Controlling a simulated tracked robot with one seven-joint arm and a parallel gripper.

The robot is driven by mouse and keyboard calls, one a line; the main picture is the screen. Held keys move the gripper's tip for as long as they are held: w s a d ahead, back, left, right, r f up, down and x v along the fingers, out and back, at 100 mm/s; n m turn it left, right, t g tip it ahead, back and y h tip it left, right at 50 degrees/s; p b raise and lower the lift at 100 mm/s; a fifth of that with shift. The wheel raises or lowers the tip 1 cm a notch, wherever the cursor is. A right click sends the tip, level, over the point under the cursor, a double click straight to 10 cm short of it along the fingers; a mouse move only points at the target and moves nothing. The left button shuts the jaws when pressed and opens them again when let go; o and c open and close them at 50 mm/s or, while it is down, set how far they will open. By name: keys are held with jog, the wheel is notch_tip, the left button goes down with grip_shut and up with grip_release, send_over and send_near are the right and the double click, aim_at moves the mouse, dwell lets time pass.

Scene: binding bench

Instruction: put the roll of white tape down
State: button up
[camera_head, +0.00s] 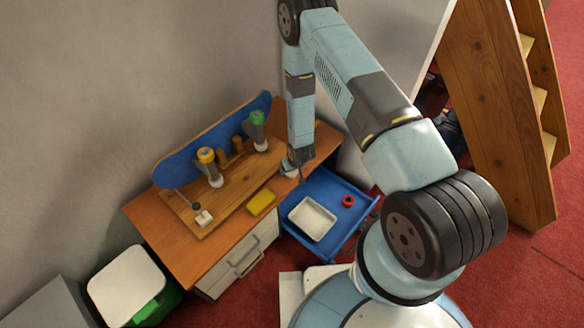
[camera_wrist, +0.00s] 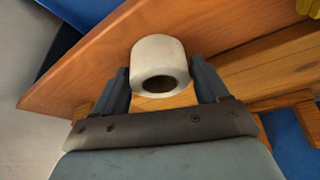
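The roll of white tape (camera_wrist: 158,55) sits between the two fingers of my gripper (camera_wrist: 160,88) in the wrist view. The fingers meet its sides, and its dark hole faces the camera. In the head view my gripper (camera_head: 297,166) is low over the right part of the wooden bench (camera_head: 160,221), and the white roll (camera_head: 289,171) shows partly at its tip. The bench's wooden top lies behind the roll in the wrist view. I cannot tell whether the roll touches it.
A wooden board (camera_head: 237,190) on the bench carries a yellow-topped bottle (camera_head: 209,168) and a green-topped bottle (camera_head: 256,131). A yellow block (camera_head: 261,203) lies near the front edge. A blue tray (camera_head: 330,185) beside the bench holds a white dish (camera_head: 313,218) and a red ring (camera_head: 348,201).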

jog(key=v, duration=1.2)
jog(key=w+d+r+m, duration=0.1)
jog(key=d+r, duration=0.2)
jog(key=r, duration=0.9)
jog(key=w+d+r+t, duration=0.1)
jog(key=d+r, duration=0.1)
jog(key=r, duration=1)
jog(key=w+d+r+m, duration=0.1)
jog(key=d+r, duration=0.2)
jog(key=r, duration=0.9)
jog(key=s+d+r+m+h, duration=0.1)
jog(key=s+d+r, duration=0.2)
jog(key=s+r, duration=0.35)
jog(key=s+d+r, duration=0.2)
jog(key=s+r, duration=0.2)
jog(key=r, duration=0.6)
jog(key=s+d+r, duration=0.2)
jog(key=s+r, duration=0.2)
jog(key=s, duration=0.4)
jog(key=s+d+r+m, duration=0.1)
jog(key=s+r, duration=0.3)
jog(key=s, duration=0.4)
jog(key=shift+d+m+t+h, duration=0.3)
jog(key=shift+d+h, duration=0.1)
jog(key=shift+d, duration=0.35)
jog(key=shift+s, duration=0.1)
